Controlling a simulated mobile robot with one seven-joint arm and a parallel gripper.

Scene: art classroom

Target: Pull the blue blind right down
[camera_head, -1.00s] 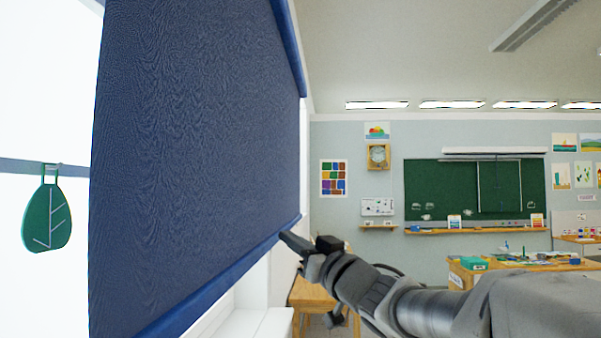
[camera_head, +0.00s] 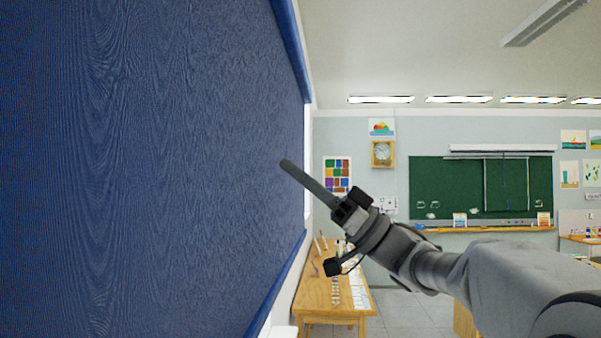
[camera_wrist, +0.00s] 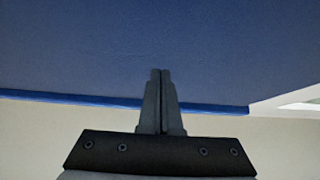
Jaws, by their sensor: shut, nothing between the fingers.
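The blue blind (camera_head: 150,150) fills the left of the head view, lowered over most of the window. Its bottom bar (camera_head: 278,284) slants along the lower right edge of the cloth. In the wrist view the blind (camera_wrist: 80,50) fills the upper half, and its bottom bar (camera_wrist: 60,97) crosses behind my gripper. My gripper (camera_head: 283,163) is shut and empty, its fingers together and pointing toward the blind. The fingertips (camera_wrist: 160,72) overlap the cloth above the bar in the wrist view. I cannot tell whether they touch it.
A long wooden table (camera_head: 335,290) with small items stands by the window wall, below my gripper. A white sill piece (camera_head: 283,331) shows at the bottom. The chalkboard (camera_head: 450,185) hangs on the far wall. Floor right of the table is clear.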

